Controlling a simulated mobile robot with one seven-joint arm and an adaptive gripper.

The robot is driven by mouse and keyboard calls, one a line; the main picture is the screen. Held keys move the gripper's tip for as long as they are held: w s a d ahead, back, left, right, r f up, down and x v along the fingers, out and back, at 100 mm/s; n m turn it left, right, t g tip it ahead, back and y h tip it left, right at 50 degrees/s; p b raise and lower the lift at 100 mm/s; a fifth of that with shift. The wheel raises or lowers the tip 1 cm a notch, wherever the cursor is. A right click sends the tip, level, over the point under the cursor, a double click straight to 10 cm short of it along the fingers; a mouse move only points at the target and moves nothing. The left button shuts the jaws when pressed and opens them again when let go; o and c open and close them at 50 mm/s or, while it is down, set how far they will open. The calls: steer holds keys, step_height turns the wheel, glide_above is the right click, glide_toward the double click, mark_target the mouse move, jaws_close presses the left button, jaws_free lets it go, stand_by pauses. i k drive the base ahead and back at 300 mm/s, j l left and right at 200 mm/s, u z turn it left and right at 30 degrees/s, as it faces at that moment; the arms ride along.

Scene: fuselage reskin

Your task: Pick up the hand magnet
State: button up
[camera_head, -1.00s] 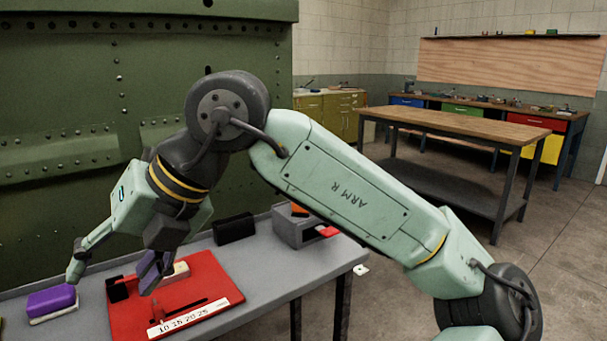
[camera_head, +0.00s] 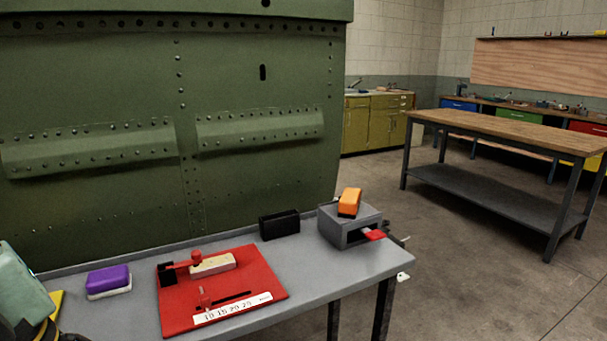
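I cannot tell for sure which thing is the hand magnet. An orange block-like piece (camera_head: 349,202) with a dark underside sits on top of a grey box (camera_head: 345,231) at the bench's right end. A purple block with a white base (camera_head: 109,281) lies at the left of the bench. A black block (camera_head: 279,225) stands near the bench's back edge. A small red-and-black tool (camera_head: 181,266) and a pale block (camera_head: 212,265) lie on the red mat (camera_head: 262,284). My gripper is out of view; only part of my arm shows at the lower left.
The grey bench (camera_head: 312,284) stands before a green riveted fuselage panel (camera_head: 255,80). A red tab (camera_head: 374,235) sticks out of the grey box's front. A wooden-topped table (camera_head: 500,127) stands at the back right, with open floor between.

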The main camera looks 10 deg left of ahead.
mark_target(350, 202)
steer(key=i+l+u, duration=0.1)
steer(key=u, duration=0.25)
steer(key=l+u, duration=0.35)
steer(key=i+l+u, duration=0.2)
steer(key=l, duration=0.35)
steer(key=l+u, duration=0.25)
steer(key=l, duration=1.45)
steer(key=l+u, duration=0.1)
steer(key=l, duration=1.1)
steer(key=i+j, duration=0.1)
steer(key=i, duration=0.35)
